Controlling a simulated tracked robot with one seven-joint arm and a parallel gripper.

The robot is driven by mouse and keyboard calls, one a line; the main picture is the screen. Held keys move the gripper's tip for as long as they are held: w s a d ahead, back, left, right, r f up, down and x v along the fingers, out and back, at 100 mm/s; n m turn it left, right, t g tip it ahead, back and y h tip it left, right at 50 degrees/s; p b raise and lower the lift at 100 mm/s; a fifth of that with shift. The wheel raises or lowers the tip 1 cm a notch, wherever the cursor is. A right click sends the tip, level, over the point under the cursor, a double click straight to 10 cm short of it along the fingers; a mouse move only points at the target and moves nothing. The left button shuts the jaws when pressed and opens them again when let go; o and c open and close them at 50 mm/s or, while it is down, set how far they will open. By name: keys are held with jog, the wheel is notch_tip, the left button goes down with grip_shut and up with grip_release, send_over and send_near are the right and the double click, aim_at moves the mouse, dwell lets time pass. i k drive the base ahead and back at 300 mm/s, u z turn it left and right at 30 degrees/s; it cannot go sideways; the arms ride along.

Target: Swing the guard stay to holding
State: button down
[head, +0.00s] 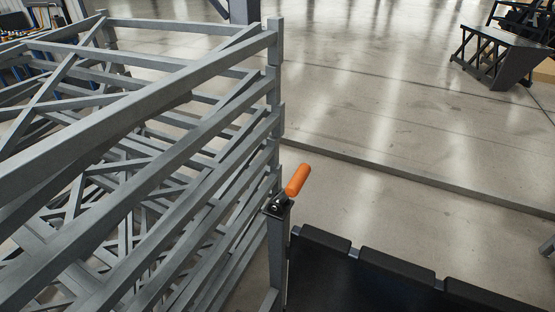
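An orange handle (298,180) sticks up at a slant to the upper right from a black pivot mount (278,205). It looks like the guard stay, though I cannot tell its set position. The mount sits on top of a short grey post (277,245), right of centre and low in the head view. The post stands at the near right end of a grey metal rack. My gripper is not in view, and nothing touches the handle.
The grey rack (150,75) of stacked bars and diagonal braces fills the left side. Open concrete floor (390,120) lies to the right, crossed by a low ledge (420,177). A dark metal frame (500,55) stands at the far upper right.

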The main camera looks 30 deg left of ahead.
aim_at(294, 187)
jog(key=u, duration=1.25)
jog(key=k, duration=1.1)
jog(key=z, duration=0.3)
jog(key=i, duration=1)
jog(key=z, duration=0.05)
